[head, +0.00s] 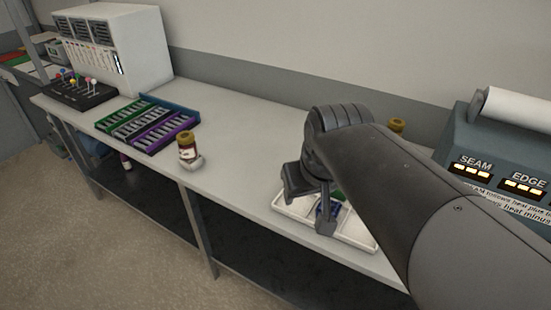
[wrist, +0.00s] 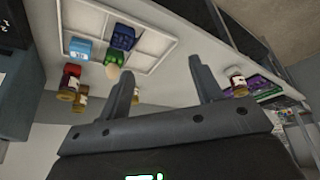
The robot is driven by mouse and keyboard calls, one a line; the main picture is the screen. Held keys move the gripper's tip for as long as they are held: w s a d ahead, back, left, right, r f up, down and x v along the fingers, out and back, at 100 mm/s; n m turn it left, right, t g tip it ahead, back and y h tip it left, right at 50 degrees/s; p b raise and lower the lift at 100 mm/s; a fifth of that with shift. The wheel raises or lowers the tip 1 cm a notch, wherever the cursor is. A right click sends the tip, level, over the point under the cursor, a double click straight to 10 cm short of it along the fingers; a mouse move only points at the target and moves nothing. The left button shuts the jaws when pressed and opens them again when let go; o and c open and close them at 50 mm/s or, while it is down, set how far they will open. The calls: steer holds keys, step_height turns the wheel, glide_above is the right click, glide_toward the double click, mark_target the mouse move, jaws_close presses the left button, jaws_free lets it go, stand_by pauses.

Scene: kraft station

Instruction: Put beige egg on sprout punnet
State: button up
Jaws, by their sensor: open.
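A small round beige thing, likely the beige egg (wrist: 113,72), shows in the wrist view beside a green box (wrist: 115,57). I cannot make out the egg in the head view. The green box may be the sprout punnet; its label is too small to read. It lies by a dark blue box (wrist: 123,37) and a light blue box (wrist: 80,48) at a white divided tray (wrist: 150,42). My gripper (head: 308,214) is open and empty, over the tray (head: 291,205) in the head view. My arm hides part of the tray there.
A jar (head: 187,148) stands on the bench to the left, near green, blue and purple racks (head: 160,130). Another jar (head: 396,126) shows behind my arm. A blue-grey machine (head: 490,150) stands at the right. The bench between racks and tray is mostly clear.

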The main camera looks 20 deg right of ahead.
steer(key=shift+t, duration=0.5)
steer(key=shift+s+a+f, duration=0.25)
steer(key=shift+s+a, duration=0.1)
steer(key=shift+s, duration=0.3)
steer(key=shift+s+a+f, duration=0.3)
steer(key=shift+s, duration=0.35)
steer(key=shift+s+a+f, duration=0.25)
steer(key=shift+s+a, duration=0.1)
steer(key=shift+s, duration=0.3)
